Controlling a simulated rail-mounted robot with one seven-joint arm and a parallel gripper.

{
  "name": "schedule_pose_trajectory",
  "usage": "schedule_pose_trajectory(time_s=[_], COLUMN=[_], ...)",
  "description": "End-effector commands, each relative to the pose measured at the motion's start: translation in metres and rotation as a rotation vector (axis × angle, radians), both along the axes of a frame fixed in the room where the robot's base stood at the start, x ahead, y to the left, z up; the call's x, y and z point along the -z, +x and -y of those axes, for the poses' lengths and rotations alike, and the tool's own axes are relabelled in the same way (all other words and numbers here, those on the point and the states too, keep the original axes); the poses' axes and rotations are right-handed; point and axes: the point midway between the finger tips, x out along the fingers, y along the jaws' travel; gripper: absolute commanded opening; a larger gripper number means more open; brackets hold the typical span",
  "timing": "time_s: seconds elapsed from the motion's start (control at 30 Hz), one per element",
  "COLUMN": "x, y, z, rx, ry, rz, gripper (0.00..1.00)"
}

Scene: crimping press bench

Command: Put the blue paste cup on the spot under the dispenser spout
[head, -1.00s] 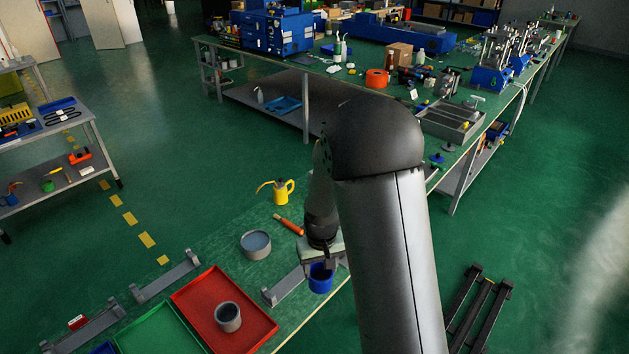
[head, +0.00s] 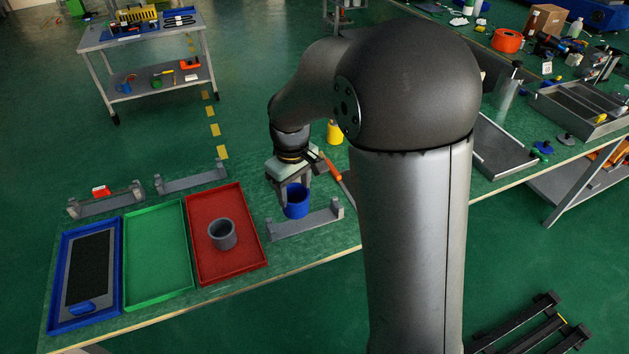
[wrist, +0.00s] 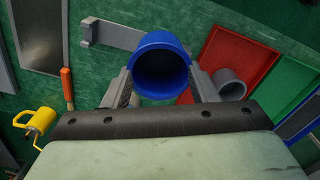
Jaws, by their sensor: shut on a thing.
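The blue paste cup (head: 297,204) is between the fingers of my gripper (head: 291,193), which is shut on it, in the head view. The cup is upright and overlaps the back of a grey bracket in the picture; I cannot tell its height above the green bench. In the wrist view the blue cup (wrist: 160,78) shows its open mouth and dark inside, with a finger of my gripper (wrist: 160,85) on each side. I cannot make out the dispenser spout or the spot under it in either view.
The grey bracket (head: 318,219) lies by the bench's front edge. Left of it are a red tray (head: 243,263) holding a grey cup (head: 222,233), an empty green tray (head: 158,255) and a blue tray (head: 54,315).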

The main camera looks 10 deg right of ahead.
Motion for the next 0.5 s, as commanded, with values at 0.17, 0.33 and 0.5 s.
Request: schedule_pose_trajectory(time_s=[0.17,0.33,0.5], x=[0.019,0.049,0.072], y=[0.043,0.073,0.092], z=[0.015,0.026,0.031], rx=[0.003,0.003,0.002], ry=[-0.001,-0.002,0.000], rz=[-0.004,-0.005,-0.001], gripper=[0.17,0.17,0.17])
